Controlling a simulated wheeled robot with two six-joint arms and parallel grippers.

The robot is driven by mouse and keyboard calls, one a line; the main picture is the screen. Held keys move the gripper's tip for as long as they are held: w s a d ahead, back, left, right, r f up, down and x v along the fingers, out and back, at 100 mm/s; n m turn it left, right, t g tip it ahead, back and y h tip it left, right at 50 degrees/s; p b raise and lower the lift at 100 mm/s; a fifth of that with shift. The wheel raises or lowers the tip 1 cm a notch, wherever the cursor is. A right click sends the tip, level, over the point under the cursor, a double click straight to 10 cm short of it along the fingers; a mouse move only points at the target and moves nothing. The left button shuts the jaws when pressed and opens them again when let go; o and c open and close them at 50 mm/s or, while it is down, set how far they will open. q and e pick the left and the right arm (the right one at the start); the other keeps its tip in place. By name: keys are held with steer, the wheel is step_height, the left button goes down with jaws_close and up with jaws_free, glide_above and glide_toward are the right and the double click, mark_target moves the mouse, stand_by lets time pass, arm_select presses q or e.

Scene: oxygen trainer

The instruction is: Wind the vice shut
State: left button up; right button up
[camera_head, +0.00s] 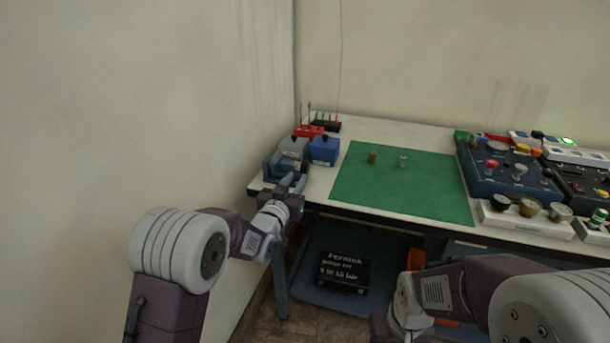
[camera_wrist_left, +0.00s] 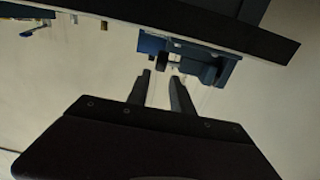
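The blue vice (camera_head: 279,166) sits at the left front corner of the table. It also shows in the left wrist view (camera_wrist_left: 212,66), with a dark knob or screw end on its near side. Whether its jaws are apart is too small to tell. My left gripper (camera_head: 293,181) is just in front of the vice at the table's edge. In the left wrist view its two fingers (camera_wrist_left: 161,82) are apart with nothing between them, short of the vice. My right arm's wrist is at the bottom of the head view, and its fingertips are hidden.
Grey and blue boxes (camera_head: 324,151) stand right behind the vice, with a red rack (camera_head: 308,131) beyond. A green mat (camera_head: 400,185) holds two small pegs. Control panels (camera_head: 510,170) fill the right side. A wall is close on the left. A black box (camera_head: 344,270) is on the lower shelf.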

mark_target(303, 168)
arm_select(q)
steer(key=x, duration=0.9)
steer(key=shift+f+p, duration=0.1)
steer(key=shift+p, duration=0.2)
jaws_close()
